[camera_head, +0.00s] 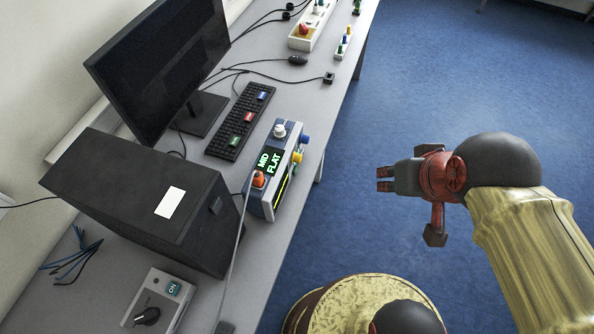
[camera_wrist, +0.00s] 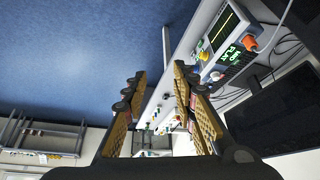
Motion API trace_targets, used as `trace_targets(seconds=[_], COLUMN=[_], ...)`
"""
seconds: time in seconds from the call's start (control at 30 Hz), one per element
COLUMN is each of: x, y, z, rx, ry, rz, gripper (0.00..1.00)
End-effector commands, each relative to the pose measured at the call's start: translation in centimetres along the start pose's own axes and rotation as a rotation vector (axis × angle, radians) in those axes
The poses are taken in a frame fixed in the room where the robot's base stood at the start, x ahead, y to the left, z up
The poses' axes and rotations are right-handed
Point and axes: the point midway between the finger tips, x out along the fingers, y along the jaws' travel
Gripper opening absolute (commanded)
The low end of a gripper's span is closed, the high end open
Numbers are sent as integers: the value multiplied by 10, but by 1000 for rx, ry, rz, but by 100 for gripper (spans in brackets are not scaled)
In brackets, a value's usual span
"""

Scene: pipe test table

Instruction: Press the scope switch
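The scope (camera_head: 266,200) is a blue-and-white box on the table, with a green-lettered "MID FLAT" display, a white knob (camera_head: 280,130), an orange plug (camera_head: 258,179) and blue and yellow knobs on its side. I cannot tell which part is its switch. My gripper (camera_head: 383,179) hangs over the blue floor, right of the table and well apart from the scope. In the wrist view my gripper (camera_wrist: 160,72) has its two fingers apart, with nothing between them.
A black computer case (camera_head: 130,190) stands left of the scope, with a monitor (camera_head: 160,60) and keyboard (camera_head: 240,122) behind. A grey box with an "ON" switch (camera_head: 173,288) sits at the front. A cable crosses the table beside the scope. The floor (camera_head: 420,80) is clear.

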Motion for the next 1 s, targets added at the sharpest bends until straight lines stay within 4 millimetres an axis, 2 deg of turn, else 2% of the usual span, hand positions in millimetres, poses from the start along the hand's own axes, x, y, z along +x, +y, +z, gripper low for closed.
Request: trace_targets(seconds=[0.43, 1.0], x=[0, 0], y=[0, 0], z=[0, 0], rx=[0, 0], ry=[0, 0], rz=[0, 0], gripper=[0, 0])
